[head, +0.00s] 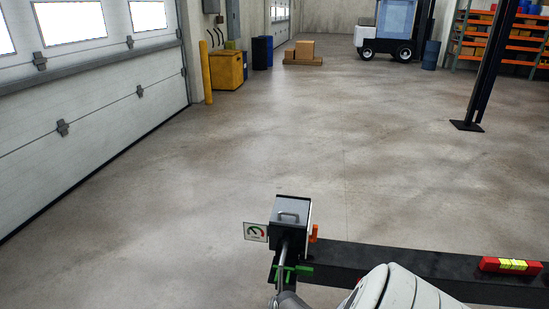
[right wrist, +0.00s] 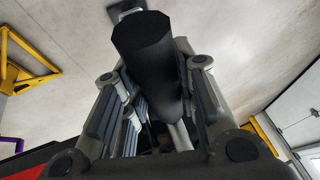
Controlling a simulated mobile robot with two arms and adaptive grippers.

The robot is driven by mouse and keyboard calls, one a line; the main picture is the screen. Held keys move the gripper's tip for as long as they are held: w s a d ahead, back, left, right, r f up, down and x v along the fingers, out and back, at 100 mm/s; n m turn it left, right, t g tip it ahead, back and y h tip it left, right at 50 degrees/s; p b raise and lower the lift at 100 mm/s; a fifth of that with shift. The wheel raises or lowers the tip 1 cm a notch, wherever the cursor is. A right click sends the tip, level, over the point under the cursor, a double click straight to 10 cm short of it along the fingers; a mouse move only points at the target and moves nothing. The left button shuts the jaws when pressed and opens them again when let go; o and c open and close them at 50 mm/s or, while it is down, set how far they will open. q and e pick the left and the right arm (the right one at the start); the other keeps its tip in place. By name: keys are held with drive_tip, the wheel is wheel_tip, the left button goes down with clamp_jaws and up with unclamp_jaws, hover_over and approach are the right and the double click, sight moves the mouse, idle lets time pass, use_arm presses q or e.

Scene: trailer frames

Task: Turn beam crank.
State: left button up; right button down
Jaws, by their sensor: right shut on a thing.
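The crank assembly (head: 291,213) stands at the left end of a black beam (head: 400,264), at the bottom middle of the head view. It has a grey metal housing with a handle-like bracket on top and a metal rod (head: 283,262) running down its front. In the right wrist view, my right gripper (right wrist: 155,70) is shut on a black cylindrical crank handle (right wrist: 143,38), with a finger on each side of it. In the head view, my white right arm hides part of the beam, and the grip is mostly out of frame. My left gripper is not in view.
A gauge plate (head: 255,232) sits left of the housing and an orange part (head: 313,233) right of it. Green pieces (head: 291,272) lie below. A red-yellow level (head: 510,265) rests on the beam. A black post (head: 490,65) stands at right. Open floor lies beyond.

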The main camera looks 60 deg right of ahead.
drive_tip(key=shift+d+r, duration=0.1)
drive_tip(key=shift+d, duration=0.2)
drive_tip(key=c, duration=1.1)
unclamp_jaws()
drive_tip(key=shift+s, duration=0.15)
drive_tip(key=shift+c, duration=0.2)
drive_tip(key=shift+a, duration=0.1)
drive_tip(key=shift+a, duration=0.1)
drive_tip(key=shift+r, duration=0.1)
drive_tip(key=v, duration=1.1)
drive_tip(key=shift+s+r, duration=0.2)
drive_tip(key=shift+r, duration=0.1)
